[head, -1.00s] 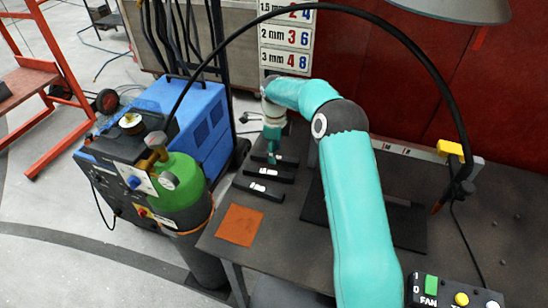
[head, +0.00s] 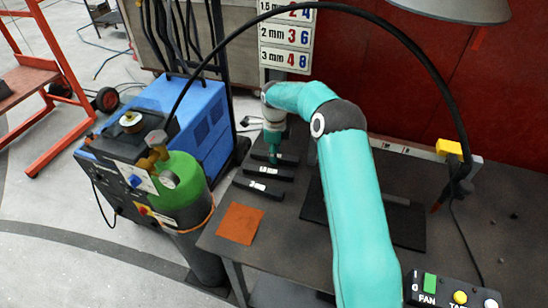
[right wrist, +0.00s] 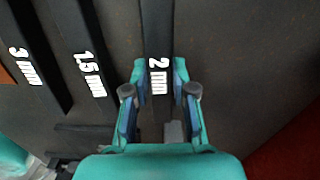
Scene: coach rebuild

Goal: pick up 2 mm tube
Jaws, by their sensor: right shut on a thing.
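The 2 mm tube (right wrist: 159,45) is a long dark bar with a white "2 mm" label in the right wrist view. In the head view it is the rearmost of three dark bars (head: 288,159), partly hidden by my gripper. My right gripper (right wrist: 160,78) has one finger on each side of it at the label, shut on it. In the head view the right gripper (head: 274,158) is low at the bar, and the bar appears to lie on the bench. My left gripper is not in view.
Bars marked 1.5 mm (right wrist: 90,72) and 3 mm (right wrist: 32,70) lie parallel beside it. An orange patch (head: 240,222) is on the bench (head: 500,215) nearer the front. A green gas cylinder (head: 180,190) and blue machine (head: 205,125) stand to the left. A black hose arches overhead.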

